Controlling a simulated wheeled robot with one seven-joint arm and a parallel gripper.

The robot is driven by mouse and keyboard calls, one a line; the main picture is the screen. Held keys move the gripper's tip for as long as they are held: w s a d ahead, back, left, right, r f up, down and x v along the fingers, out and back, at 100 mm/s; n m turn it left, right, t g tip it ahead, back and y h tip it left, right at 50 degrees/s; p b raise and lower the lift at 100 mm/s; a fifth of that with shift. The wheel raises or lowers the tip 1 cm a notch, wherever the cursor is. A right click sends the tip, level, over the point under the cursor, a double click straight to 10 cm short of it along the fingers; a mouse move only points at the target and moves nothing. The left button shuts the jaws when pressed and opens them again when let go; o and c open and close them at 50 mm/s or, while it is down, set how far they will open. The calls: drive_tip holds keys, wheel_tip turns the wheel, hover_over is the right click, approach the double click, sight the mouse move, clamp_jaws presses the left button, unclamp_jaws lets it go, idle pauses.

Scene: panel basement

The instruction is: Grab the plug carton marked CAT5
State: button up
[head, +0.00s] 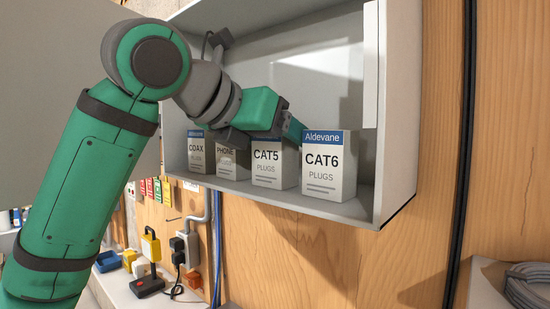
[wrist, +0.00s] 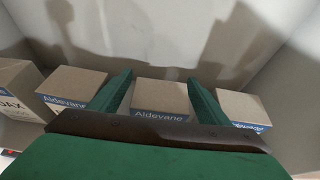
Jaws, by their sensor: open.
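The CAT5 carton (head: 267,172) stands upright in the open wall cabinet, third from the left in a row of white plug cartons. In the wrist view the CAT5 carton (wrist: 160,95) shows its brown top and blue band between my two green fingers. My gripper (wrist: 160,78) is open and empty, with one finger on each side of that carton. In the head view my gripper (head: 294,128) reaches in above and behind the carton's front. Whether the fingers touch the carton, and how low they reach, I cannot tell.
The CAT6 carton (head: 328,170) stands close on the right. The PHONE carton (head: 231,164) and the COAX carton (head: 196,155) stand on the left. The cabinet (head: 398,110) has a right side wall and a front lip. Free space lies above the cartons.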

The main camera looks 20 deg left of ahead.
drive_tip(key=shift+w, duration=0.15)
drive_tip(key=c, duration=1.2)
drive_tip(key=shift+r, duration=0.1)
